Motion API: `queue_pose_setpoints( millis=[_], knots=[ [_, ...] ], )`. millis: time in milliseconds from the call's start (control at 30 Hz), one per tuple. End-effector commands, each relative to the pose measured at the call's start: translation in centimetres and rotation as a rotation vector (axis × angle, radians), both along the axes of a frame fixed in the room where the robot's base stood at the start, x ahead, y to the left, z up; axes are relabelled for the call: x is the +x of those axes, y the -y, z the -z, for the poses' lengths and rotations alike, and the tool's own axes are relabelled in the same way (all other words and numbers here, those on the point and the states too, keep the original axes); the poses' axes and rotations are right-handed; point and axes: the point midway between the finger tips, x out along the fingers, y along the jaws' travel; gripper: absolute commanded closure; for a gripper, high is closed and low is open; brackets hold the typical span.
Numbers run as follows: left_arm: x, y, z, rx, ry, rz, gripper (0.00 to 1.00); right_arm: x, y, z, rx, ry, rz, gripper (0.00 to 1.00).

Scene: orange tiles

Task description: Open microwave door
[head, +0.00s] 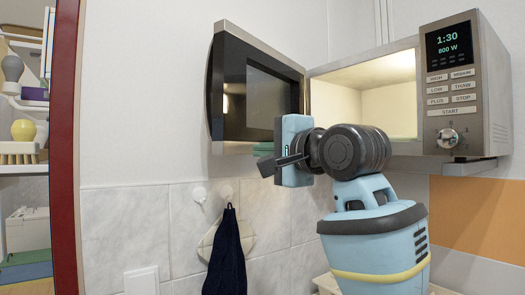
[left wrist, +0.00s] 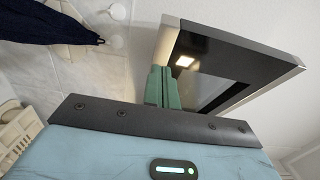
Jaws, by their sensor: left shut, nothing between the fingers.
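The microwave (head: 495,85) hangs on the wall at the upper right of the head view, with its lit, cream interior (head: 335,105) visible. Its door (head: 232,85) stands wide open, swung out to the left, with a dark window and silver edge. The door (left wrist: 190,60) also shows large in the left wrist view. My left gripper (head: 262,148) is at the lower edge of the door, in front of the opening. Its green fingers (left wrist: 163,85) are together and empty, close to the door's inner side; I cannot tell whether they touch it. My right gripper is out of view.
A dark cloth (head: 227,255) hangs from a wall hook below the door. Shelves with brushes (head: 18,150) stand at the far left behind a red post (head: 66,150). The wall left of the door is clear.

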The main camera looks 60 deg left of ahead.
Motion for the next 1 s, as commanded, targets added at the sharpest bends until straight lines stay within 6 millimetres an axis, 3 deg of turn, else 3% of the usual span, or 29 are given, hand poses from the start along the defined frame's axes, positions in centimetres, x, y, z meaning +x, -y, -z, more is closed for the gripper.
queue_pose_setpoints(
  millis=[300, 500, 1000],
  knots=[
    [-2.0, 5.9, 0.2, 0.000, -0.001, 0.003, 1.00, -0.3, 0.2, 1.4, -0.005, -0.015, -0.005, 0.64],
    [-3.1, 8.5, 0.1, 0.001, -0.001, 0.001, 1.00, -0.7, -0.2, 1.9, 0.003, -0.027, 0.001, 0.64],
    [-3.6, 9.6, 0.0, 0.000, 0.000, -0.001, 1.00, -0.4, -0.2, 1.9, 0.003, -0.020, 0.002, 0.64]
  ],
)
